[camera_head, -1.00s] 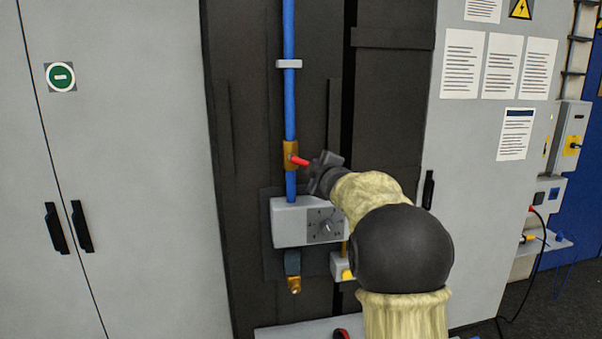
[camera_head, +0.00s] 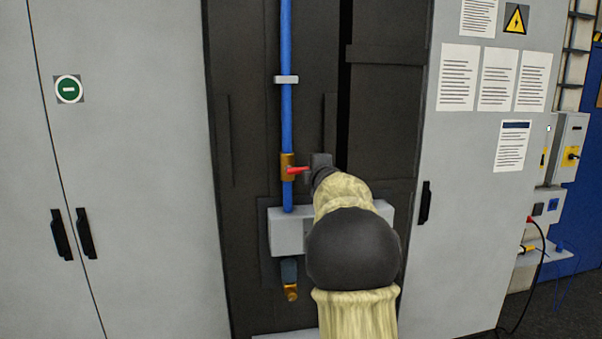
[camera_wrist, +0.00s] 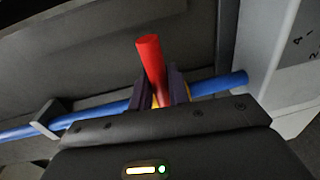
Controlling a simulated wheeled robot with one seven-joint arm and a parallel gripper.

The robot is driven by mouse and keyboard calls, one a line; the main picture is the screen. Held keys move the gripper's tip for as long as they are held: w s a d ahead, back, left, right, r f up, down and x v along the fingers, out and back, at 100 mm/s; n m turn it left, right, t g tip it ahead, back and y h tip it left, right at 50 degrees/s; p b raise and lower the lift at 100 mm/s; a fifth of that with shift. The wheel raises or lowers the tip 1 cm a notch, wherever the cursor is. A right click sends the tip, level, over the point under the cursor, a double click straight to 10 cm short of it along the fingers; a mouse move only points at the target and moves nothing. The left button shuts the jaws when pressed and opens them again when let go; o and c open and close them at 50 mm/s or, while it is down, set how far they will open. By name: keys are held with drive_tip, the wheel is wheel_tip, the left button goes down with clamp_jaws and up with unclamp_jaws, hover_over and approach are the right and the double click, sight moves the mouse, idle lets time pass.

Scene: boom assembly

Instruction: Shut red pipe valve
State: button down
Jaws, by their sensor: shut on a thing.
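The red valve handle (camera_head: 297,170) sits on a brass valve body (camera_head: 285,161) on the upright blue pipe (camera_head: 287,120). The handle points to the right, almost level, across the pipe. My gripper (camera_head: 312,169) is at its right end, partly hidden behind my own wrist. In the wrist view, my gripper's dark fingers (camera_wrist: 160,92) are shut around the red handle (camera_wrist: 150,58), whose round end stands out beyond them. The blue pipe (camera_wrist: 105,111) passes behind the fingers, and only a bit of brass shows between them.
A grey box (camera_head: 288,232) is on the panel below the valve, partly covered by my arm. A pipe clamp (camera_head: 286,79) holds the pipe above. Grey cabinet doors (camera_head: 130,150) stand at left, and a grey panel with papers (camera_head: 497,79) at right.

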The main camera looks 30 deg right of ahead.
idle(0.4)
drive_tip(key=c, duration=1.4)
unclamp_jaws()
drive_tip(key=shift+o, duration=0.2)
drive_tip(key=b+v, duration=0.3)
drive_tip(key=v, duration=1.4)
drive_tip(key=shift+s+b, duration=0.2)
drive_tip(key=shift+b, duration=0.15)
drive_tip(key=shift+a, duration=0.15)
